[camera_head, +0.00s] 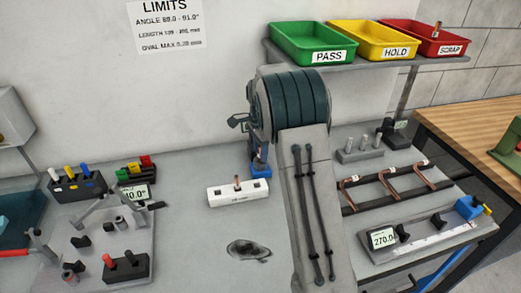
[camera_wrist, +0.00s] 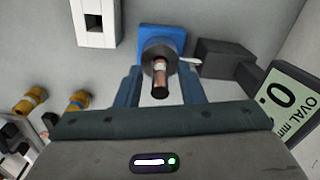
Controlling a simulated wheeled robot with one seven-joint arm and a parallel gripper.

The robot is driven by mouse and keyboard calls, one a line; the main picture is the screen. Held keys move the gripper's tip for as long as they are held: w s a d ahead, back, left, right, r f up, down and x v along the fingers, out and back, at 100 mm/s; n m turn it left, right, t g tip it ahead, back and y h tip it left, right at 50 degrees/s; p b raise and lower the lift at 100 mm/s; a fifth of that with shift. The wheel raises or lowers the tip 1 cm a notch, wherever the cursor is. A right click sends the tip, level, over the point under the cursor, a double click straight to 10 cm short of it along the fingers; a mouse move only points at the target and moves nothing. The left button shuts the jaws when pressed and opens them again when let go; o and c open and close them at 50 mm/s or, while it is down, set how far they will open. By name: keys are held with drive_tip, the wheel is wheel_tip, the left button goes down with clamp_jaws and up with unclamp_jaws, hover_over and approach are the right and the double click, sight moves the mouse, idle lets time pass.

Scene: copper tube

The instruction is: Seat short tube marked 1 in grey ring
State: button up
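In the wrist view a short copper tube (camera_wrist: 160,80) with a dark near end stands at the grey ring (camera_wrist: 149,50). Its far end appears to be inside the ring; the depth is hard to judge. The ring sits on a blue block (camera_wrist: 150,32). My gripper (camera_wrist: 160,75) has its fingers apart on either side of the tube, with visible gaps. No number on the tube is readable. In the head view my arm hides most of the gripper and ring; the blue block (camera_head: 260,168) shows beside it.
A white holder (camera_head: 226,197) with one copper piece stands left of the blue block. An OVAL mm display (camera_wrist: 285,100) and dark block (camera_wrist: 225,58) are close on the right in the wrist view. Green (camera_head: 290,45), yellow (camera_head: 352,45) and red (camera_head: 400,42) trays stand behind.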

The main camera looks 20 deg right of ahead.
wheel_tip(320, 180, up, 11)
drive_tip(key=shift+r+b, duration=0.1)
drive_tip(key=shift+b, duration=0.2)
drive_tip(key=s+a+r+n+t, duration=0.1)
drive_tip(key=s+r+n, duration=0.25)
drive_tip(key=s, duration=0.45)
drive_tip(key=s+a+r+n+t, duration=0.15)
drive_tip(key=s+n, duration=0.25)
drive_tip(key=s, duration=0.5)
drive_tip(key=s+f+n, duration=0.3)
drive_tip(key=s+n, duration=0.1)
drive_tip(key=s, duration=0.4)
drive_tip(key=s+f+n, duration=0.3)
drive_tip(key=s+n, duration=0.1)
drive_tip(key=s, duration=0.5)
drive_tip(key=shift+s+a+f+t, duration=0.2)
drive_tip(key=shift+a+t, duration=0.15)
drive_tip(key=shift+a, duration=0.1)
